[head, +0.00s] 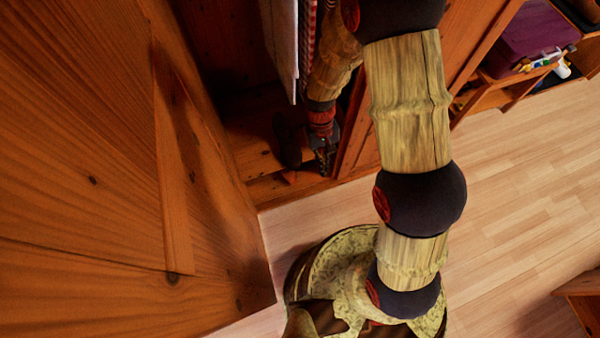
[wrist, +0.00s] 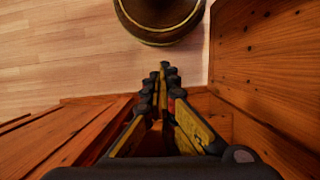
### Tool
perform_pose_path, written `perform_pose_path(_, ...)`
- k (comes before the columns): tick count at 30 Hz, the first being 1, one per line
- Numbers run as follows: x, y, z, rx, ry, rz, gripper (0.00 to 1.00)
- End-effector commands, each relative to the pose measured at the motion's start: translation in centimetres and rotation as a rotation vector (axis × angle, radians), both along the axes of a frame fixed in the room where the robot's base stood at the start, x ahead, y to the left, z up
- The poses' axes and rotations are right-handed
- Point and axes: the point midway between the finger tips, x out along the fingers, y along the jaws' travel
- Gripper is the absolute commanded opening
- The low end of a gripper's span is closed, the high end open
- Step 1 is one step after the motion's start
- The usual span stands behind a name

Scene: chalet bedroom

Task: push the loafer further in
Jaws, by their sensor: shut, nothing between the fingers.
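The loafer (head: 287,140) is a dark shoe on the wooden floor of the wardrobe (head: 252,143), seen in the head view. It is in shadow and its outline is hard to make out. My gripper (head: 323,168) is inside the wardrobe, just right of the loafer and close to the front edge. I cannot tell whether they touch. In the wrist view my gripper (wrist: 164,78) is shut with nothing between its fingers. The loafer does not show in the wrist view.
A wooden door (head: 90,150) stands open on the left. Clothes (head: 283,40) hang above the loafer. The wardrobe's right side (head: 350,135) is close beside my gripper. Shelves with a purple box (head: 530,38) stand at the upper right. The plank floor (head: 520,170) is clear there.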

Motion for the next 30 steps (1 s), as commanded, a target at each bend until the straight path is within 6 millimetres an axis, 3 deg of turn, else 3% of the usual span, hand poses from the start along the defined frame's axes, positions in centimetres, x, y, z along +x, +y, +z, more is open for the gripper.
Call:
perform_pose_path(9,-0.7,1.5,-13.0,-0.014,0.052,0.042,0.00)
perform_pose_path(14,-1.0,2.0,-19.2,-0.011,0.035,0.054,0.00)
perform_pose_path(17,-0.6,2.4,-22.7,-0.002,0.003,0.060,0.00)
perform_pose_path(20,1.2,2.9,-25.9,0.016,-0.066,0.060,0.00)
perform_pose_path(24,7.2,4.7,-26.6,0.058,-0.225,0.057,0.00)
perform_pose_path(30,9.3,5.3,-26.9,0.077,-0.298,0.055,0.00)
